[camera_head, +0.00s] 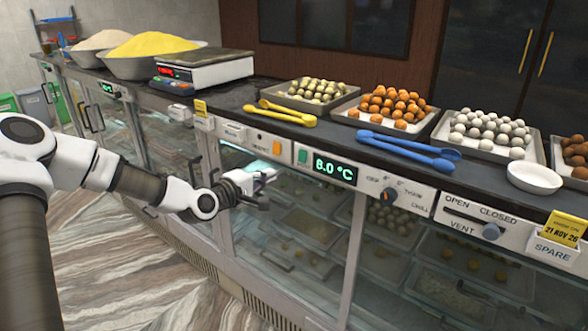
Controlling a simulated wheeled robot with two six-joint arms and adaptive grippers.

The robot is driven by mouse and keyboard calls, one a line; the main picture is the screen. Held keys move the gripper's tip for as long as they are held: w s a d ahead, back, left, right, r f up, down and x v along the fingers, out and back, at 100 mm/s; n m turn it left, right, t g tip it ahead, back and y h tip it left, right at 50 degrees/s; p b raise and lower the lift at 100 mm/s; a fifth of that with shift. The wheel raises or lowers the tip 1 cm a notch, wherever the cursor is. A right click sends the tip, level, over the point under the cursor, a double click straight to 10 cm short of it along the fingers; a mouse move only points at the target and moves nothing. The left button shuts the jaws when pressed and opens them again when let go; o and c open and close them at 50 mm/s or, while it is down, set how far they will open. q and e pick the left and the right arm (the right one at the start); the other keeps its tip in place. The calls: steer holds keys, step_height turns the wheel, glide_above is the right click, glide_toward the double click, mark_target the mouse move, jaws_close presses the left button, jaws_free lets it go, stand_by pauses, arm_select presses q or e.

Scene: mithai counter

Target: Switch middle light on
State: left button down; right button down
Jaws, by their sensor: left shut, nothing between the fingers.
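My left gripper (268,178) is shut and empty, in front of the glass counter just below the control strip. The strip carries a white panel (232,131) with a small switch, a panel with an orange button (277,148), and a green switch (303,155) beside the 8.0 °C display (335,169). The gripper is below and left of the orange button and appears apart from it. The small labels are too blurred to tell which control is the middle light. My right gripper is not in view.
A rotary knob (390,194) and a vent slider (490,231) sit further right on the strip. On the countertop are sweet trays, yellow tongs (288,117), blue tongs (405,147), a scale (205,70) and a bowl of yellow powder (130,67). The floor at left is clear.

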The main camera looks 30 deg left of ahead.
mark_target(300, 161)
arm_select(q)
steer(key=w, duration=0.3)
steer(key=w+f+p, duration=0.1)
steer(key=w, duration=0.2)
steer(key=w+p, duration=0.1)
steer(key=w, duration=0.3)
steer(key=shift+d+f, duration=0.2)
steer(key=shift+d, duration=0.15)
steer(key=shift+w+d+f, duration=0.1)
steer(key=shift+w+f, duration=0.1)
steer(key=shift+w, duration=0.4)
